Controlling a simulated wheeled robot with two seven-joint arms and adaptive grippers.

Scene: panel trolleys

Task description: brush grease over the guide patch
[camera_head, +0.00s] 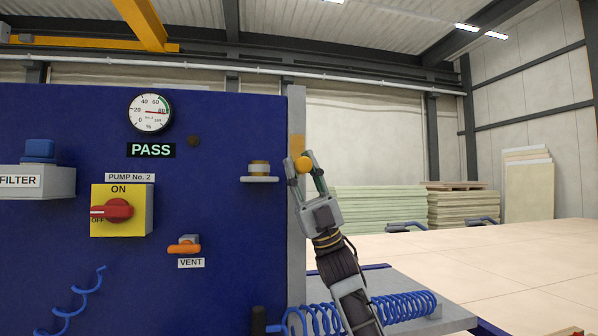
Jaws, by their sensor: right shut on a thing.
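My right gripper (300,164) is raised in front of the grey upright rail (297,110) at the right edge of the blue panel. It is shut on a round orange thing (304,164), which I take to be the end of the brush; no bristles show. The guide patch (297,143), a tan-orange area on the rail, shows just above the fingertips. Its lower part is hidden by the gripper. Whether the brush touches it I cannot tell. My left gripper is out of view.
The blue panel (60,130) carries a gauge (150,113), a PASS sign, a red pump switch (112,211) and an orange vent lever (184,248). A blue coiled hose (400,306) lies on the grey ledge (395,285). Board stacks (385,207) stand behind at right.

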